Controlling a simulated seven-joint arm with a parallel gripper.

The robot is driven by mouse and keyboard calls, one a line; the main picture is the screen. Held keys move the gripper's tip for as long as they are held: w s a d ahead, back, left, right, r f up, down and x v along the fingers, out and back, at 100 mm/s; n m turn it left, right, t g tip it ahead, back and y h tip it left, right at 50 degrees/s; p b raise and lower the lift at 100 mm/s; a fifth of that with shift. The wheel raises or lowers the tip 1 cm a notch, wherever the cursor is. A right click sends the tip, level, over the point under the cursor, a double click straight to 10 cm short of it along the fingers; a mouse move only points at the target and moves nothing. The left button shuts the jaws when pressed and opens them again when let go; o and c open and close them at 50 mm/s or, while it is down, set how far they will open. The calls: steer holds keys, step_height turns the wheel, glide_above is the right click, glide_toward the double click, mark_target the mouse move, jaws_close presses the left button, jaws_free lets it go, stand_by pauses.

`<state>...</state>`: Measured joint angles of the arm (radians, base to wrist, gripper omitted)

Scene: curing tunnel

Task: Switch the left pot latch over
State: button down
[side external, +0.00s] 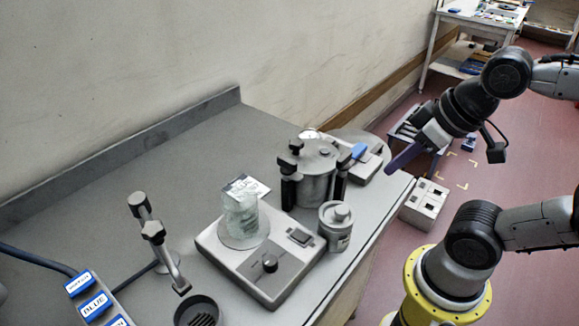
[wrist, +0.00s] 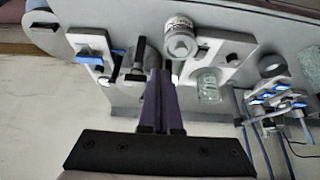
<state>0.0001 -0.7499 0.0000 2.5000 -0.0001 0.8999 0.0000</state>
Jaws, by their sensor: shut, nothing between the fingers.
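The metal pot (side external: 318,180) stands near the bench's right edge in the side view, with black-knobbed clamp posts around its lid. The post on its left (side external: 289,188) stands upright; I cannot tell its latch position. My gripper (side external: 391,168) is right of the pot, apart from it, with its purple fingers pointing down and left. In the wrist view the fingers of my gripper (wrist: 163,75) are together and empty, and they hide part of the pot.
A blue-handled unit (side external: 365,160) sits just behind the pot. A lidded canister (side external: 336,226) and a grey stirrer plate (side external: 220,250) with a glass beaker (side external: 240,215) stand in front. A jointed stand (side external: 155,233) is at the left.

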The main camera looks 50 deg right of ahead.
steer(key=c, duration=1.5)
jaws_free()
steer(key=shift+c, duration=0.2)
steer(key=shift+o, duration=2.4)
steer(key=shift+s+f+m, duration=0.1)
steer(key=shift+m, duration=0.4)
steer(key=shift+o, duration=1.2)
steer(key=shift+s+m, duration=0.15)
steer(key=shift+m, duration=0.45)
steer(key=o, duration=0.7)
steer(key=r+m, duration=0.2)
steer(key=w+r+m, duration=0.1)
steer(key=r+m, duration=0.1)
steer(key=w+r+m+g, duration=0.1)
steer(key=r+m, duration=0.1)
steer(key=shift+w+a+m, duration=0.1)
steer(key=shift+w+m, duration=0.15)
steer(key=shift+m, duration=0.05)
steer(key=shift+o, duration=0.2)
steer(key=w+r+m+g, duration=0.1)
steer(key=w+r+m, duration=0.4)
steer(key=w+m, duration=0.1)
steer(key=shift+w+a+g, duration=0.4)
steer(key=shift+w, duration=0.1)
steer(key=m+g, duration=0.3)
glide_above(287, 159)
step_height(287, 159, down, 3)
step_height(287, 159, down, 14)
steer(key=shift+f, duration=0.1)
